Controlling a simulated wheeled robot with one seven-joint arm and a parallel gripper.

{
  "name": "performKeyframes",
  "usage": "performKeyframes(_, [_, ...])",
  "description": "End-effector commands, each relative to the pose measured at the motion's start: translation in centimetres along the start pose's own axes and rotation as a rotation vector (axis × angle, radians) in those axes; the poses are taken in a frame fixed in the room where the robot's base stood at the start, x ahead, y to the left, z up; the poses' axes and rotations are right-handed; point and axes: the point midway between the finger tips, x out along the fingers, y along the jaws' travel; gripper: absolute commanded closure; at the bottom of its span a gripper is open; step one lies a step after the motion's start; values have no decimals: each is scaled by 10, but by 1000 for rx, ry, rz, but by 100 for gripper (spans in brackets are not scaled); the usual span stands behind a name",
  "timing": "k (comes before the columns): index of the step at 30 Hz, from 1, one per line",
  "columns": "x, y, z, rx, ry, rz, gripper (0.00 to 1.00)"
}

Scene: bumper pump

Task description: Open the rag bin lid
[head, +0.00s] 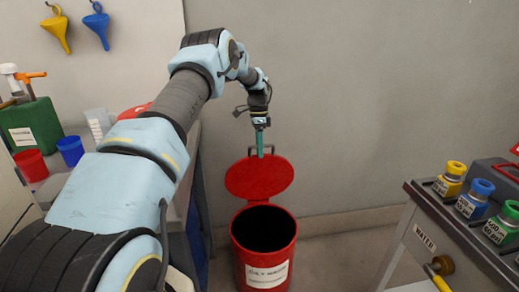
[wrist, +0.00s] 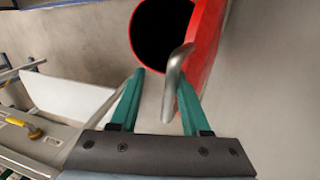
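The red rag bin (head: 240,262) stands on the floor with its dark round mouth uncovered. Its round red lid (head: 258,180) is swung up and leans back near the wall. A grey bar handle (head: 272,150) sits at the lid's top edge. My gripper (head: 260,154) points down at this handle from above. In the wrist view, my gripper (wrist: 161,79) has its two green fingers clearly apart. The handle (wrist: 176,75) shows between them, nearer the right finger, and the lid (wrist: 208,38) is seen nearly edge-on. I cannot tell whether a finger touches the handle.
A grey cart (head: 440,225) with several coloured-capped bottles stands at the right. A bench at the left holds a green can (head: 35,125), a red cup (head: 31,165) and a blue cup (head: 70,151). The wall is close behind the bin. Floor right of the bin is clear.

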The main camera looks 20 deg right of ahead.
Motion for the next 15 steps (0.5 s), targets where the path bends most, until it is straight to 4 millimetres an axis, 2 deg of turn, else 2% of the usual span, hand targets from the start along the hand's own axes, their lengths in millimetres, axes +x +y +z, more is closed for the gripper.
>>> performKeyframes(8, [-4,0,-2,1,3,-1,53])
performKeyframes(11, [-12,0,-2,1,4,-3,53])
performKeyframes(15, [-34,-1,-2,1,4,-5,53])
